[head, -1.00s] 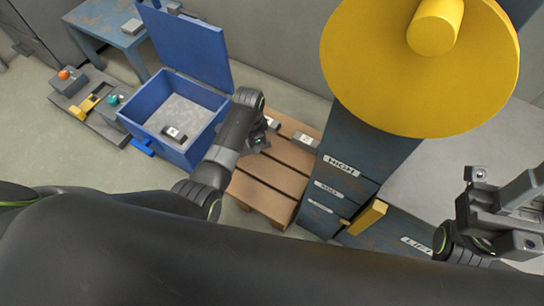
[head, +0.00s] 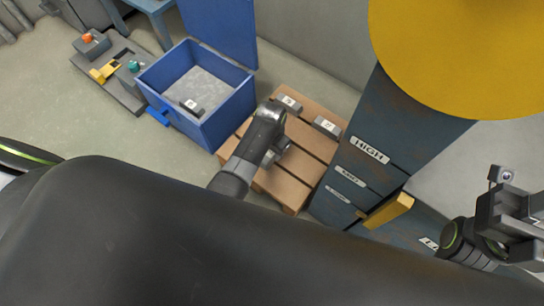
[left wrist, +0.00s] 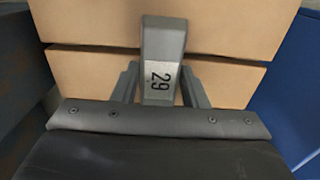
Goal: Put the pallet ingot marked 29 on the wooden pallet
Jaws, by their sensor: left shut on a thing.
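The ingot marked 29 (left wrist: 163,75) is a grey bar with a pale label in the left wrist view. My left gripper (left wrist: 161,88) is shut on it, one finger on each side. The wooden pallet (left wrist: 235,85) lies below the ingot; whether they touch I cannot tell. In the head view my left gripper (head: 281,150) is over the pallet (head: 283,187), largely hidden by its own wrist. Two other grey ingots (head: 289,103) (head: 327,126) lie on the pallet's far part. My right gripper (head: 518,215) is at the right edge, away from the pallet; its jaw gap is unclear.
An open blue bin (head: 226,118) stands left of the pallet, with one ingot (head: 191,107) inside. A blue cabinet (head: 352,170) marked HIGH stands close on the pallet's right, under a large yellow disc (head: 460,60).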

